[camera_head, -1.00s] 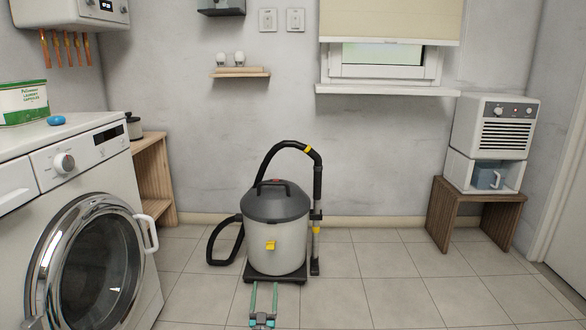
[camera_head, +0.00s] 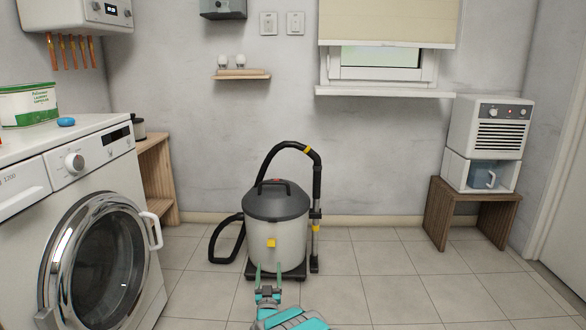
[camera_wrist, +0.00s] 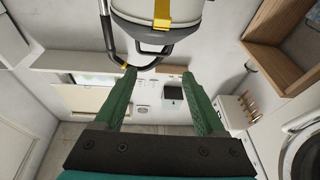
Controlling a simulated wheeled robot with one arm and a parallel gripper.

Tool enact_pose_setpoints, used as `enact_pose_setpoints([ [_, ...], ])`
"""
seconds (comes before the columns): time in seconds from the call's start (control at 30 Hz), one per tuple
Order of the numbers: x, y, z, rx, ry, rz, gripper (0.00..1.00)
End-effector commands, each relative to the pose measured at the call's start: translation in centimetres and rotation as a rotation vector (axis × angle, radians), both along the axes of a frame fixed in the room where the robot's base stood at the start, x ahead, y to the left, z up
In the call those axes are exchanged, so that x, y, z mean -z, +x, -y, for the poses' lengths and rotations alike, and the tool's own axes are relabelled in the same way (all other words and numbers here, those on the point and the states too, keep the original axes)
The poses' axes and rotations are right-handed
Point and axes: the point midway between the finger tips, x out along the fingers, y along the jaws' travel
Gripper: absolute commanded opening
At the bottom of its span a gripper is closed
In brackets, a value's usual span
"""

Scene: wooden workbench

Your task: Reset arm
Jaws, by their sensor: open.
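My gripper (camera_head: 269,274) shows at the bottom middle of the head view, in front of the vacuum cleaner as seen from the camera. Its two green fingers are apart with nothing between them. In the wrist view my gripper (camera_wrist: 166,100) also shows open and empty, with the fingers spread wide. Part of my teal arm shows below it at the bottom edge of the head view.
A grey vacuum cleaner (camera_head: 277,235) stands on the tiled floor (camera_head: 385,285). A white washing machine (camera_head: 85,225) is at the left, with a blue item (camera_head: 66,122) on top. A wooden stand (camera_head: 470,205) holds a white appliance (camera_head: 490,125) at the right. The floor at right is clear.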

Motion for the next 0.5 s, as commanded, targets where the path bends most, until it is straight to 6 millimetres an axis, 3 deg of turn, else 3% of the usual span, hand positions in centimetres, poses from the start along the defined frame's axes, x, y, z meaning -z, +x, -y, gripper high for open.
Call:
enact_pose_setpoints([
  [0.03,-1.6,0.7,0.4,-0.003,-0.005,-0.023,0.72],
  [0.23,-5.3,2.5,2.3,-0.021,-0.026,-0.189,0.72],
  [0.5,-9.8,1.9,5.7,-0.029,-0.048,-0.422,0.72],
])
